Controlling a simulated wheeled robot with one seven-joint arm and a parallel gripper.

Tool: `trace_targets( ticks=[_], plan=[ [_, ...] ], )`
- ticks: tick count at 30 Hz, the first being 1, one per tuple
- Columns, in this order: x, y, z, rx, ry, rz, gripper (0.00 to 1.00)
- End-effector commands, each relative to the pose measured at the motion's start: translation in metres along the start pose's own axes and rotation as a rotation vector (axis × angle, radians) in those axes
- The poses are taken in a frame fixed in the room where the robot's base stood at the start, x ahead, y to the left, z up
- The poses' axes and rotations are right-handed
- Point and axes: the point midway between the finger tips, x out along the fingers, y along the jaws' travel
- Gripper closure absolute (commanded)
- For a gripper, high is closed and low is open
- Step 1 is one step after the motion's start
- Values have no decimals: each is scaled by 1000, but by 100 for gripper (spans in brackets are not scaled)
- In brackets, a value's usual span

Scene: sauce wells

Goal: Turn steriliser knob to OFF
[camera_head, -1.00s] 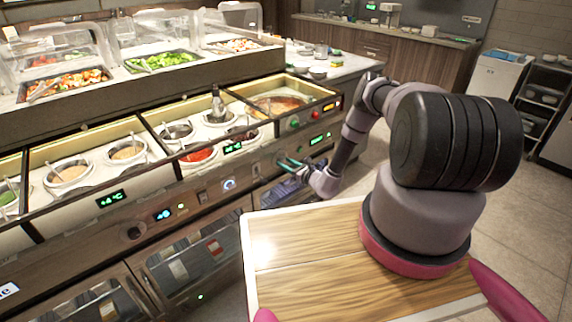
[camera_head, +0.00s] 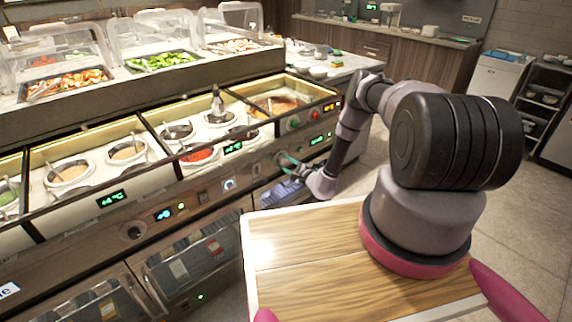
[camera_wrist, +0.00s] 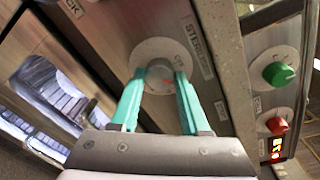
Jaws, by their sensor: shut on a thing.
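The steriliser knob (camera_wrist: 159,78) is a grey round knob with a red mark on a pale round plate, on the counter's front panel in the wrist view. A "STERILISER" label (camera_wrist: 196,46) is beside it, and a small "ON" or "OFF" marking, too blurred to read surely, is on the plate. My gripper (camera_wrist: 159,84) has two teal fingers, one on each side of the knob, shut on it. In the head view my gripper (camera_head: 288,162) reaches the front panel below the sauce wells; the knob is mostly hidden there.
A green knob (camera_wrist: 278,74) and a red knob (camera_wrist: 277,125) sit on the panel to the right. The sauce counter holds several pots, including a red sauce pot (camera_head: 198,154). A wooden-topped surface (camera_head: 310,250) lies in front of the counter.

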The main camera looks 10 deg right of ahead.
Motion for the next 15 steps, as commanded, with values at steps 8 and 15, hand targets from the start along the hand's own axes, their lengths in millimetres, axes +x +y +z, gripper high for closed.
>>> trace_targets(
  ticks=[8, 15],
  plan=[
    [-1, 2, 0, -261, 13, -14, 100],
    [0, 2, 1, -480, 25, -27, 100]
  ],
)
